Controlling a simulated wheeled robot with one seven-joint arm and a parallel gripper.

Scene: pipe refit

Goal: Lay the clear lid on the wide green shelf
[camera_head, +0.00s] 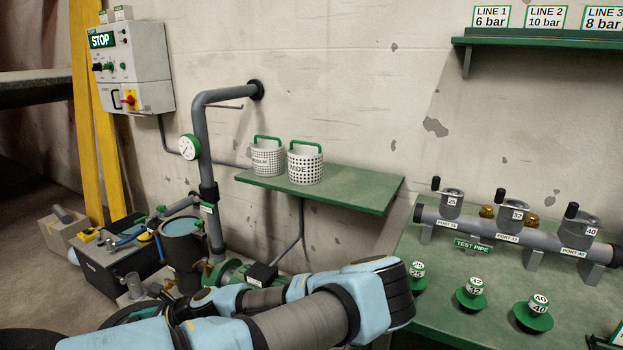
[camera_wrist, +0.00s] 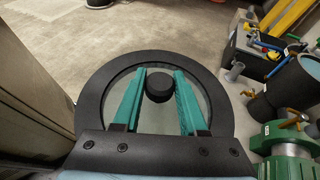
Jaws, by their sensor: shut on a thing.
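The clear lid (camera_wrist: 157,118) has a thick black rim and a round black knob (camera_wrist: 158,86). It fills the middle of the wrist view. My gripper (camera_wrist: 159,72) has its two teal fingers on either side of the knob, shut on the lid. The wide green shelf (camera_head: 350,197) is on the wall in the middle of the head view, apart from the lid. Two white perforated baskets with green handles, one (camera_head: 268,158) left and one (camera_head: 306,166) right, stand on its left part. Its right part is bare. My arm hides much of the lower middle in the head view.
A grey pipe with a gauge (camera_head: 189,147) rises left of the shelf. A green bench (camera_head: 440,270) at right carries a test pipe (camera_head: 500,232) and several numbered plugs. A narrow green shelf (camera_head: 550,39) hangs at upper right. A bucket (camera_head: 183,240) stands below left.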

